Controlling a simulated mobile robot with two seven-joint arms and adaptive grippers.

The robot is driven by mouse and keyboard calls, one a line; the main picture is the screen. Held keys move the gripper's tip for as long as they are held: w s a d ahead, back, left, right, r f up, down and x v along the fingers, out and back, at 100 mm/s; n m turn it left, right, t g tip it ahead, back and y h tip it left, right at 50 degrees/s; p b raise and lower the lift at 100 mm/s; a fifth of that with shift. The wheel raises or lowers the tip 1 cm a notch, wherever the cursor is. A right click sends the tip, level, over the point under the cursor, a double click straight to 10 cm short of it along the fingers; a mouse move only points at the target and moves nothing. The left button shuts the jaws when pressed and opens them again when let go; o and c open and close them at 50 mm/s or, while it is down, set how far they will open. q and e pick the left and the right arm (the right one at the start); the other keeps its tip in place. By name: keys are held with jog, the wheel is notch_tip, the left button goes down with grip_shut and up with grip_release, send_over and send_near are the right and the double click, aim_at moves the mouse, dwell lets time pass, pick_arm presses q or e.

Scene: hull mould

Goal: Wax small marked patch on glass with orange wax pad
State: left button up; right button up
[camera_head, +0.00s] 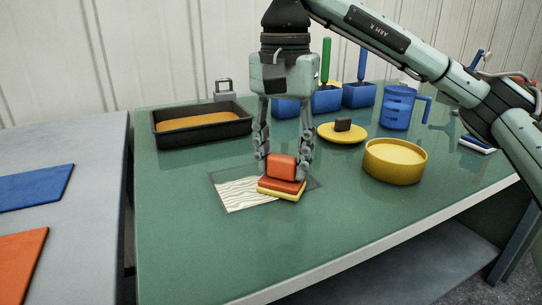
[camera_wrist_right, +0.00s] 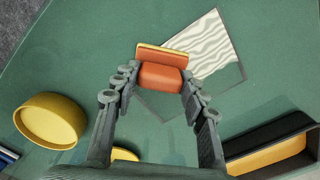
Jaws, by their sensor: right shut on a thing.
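The orange wax pad (camera_head: 283,186) has a yellow underside and a block-shaped orange handle. My right gripper (camera_head: 284,168) is shut on that handle from above, and the pad also shows between the fingers in the right wrist view (camera_wrist_right: 162,76). The pad sits on or just over the right part of the marked patch; contact is hard to tell. The patch (camera_head: 240,196) is a dark-outlined square on the green tabletop, with white wavy streaks on its left part. The streaks also show in the right wrist view (camera_wrist_right: 207,50). My left gripper is not in view.
A black tray with tan filling (camera_head: 201,122) stands at the back left. Blue bins (camera_head: 359,95), a blue jug (camera_head: 398,107), a yellow round dish (camera_head: 395,161) and a yellow disc with a dark knob (camera_head: 342,132) stand behind and right. The front tabletop is clear.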

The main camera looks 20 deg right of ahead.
jog(key=shift+d+p, duration=0.6)
jog(key=shift+d, duration=2.65)
jog(key=shift+w+p, duration=0.4)
jog(key=shift+w, duration=1.6)
jog(key=shift+a, duration=0.15)
